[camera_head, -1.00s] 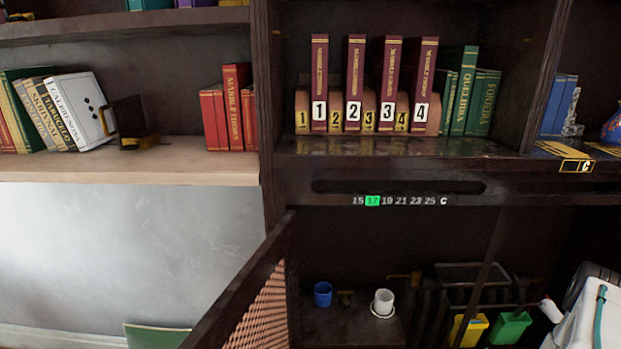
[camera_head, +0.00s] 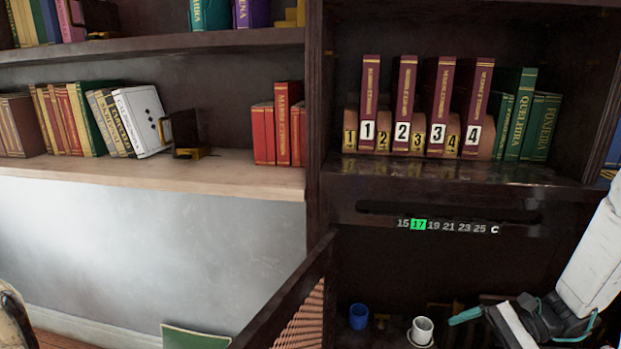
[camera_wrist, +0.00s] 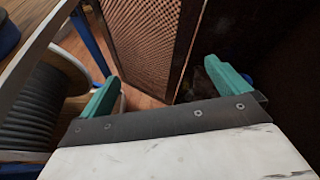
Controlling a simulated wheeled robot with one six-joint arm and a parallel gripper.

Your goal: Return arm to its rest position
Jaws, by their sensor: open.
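My gripper (camera_head: 515,325) shows at the lower right of the head view, at the end of my white arm, in front of the dark cabinet and right of the white cup (camera_head: 422,331). Its teal fingers are spread apart. In the wrist view my gripper (camera_wrist: 163,72) is open, with nothing between its fingers. A lattice cabinet door (camera_wrist: 148,35) lies beyond the fingers there.
The open lattice door (camera_head: 300,320) juts out left of the lower compartment. A blue cup (camera_head: 359,317) stands inside. Numbered burgundy books (camera_head: 404,105) fill the shelf above. A cable spool (camera_wrist: 38,105) is close at the left in the wrist view.

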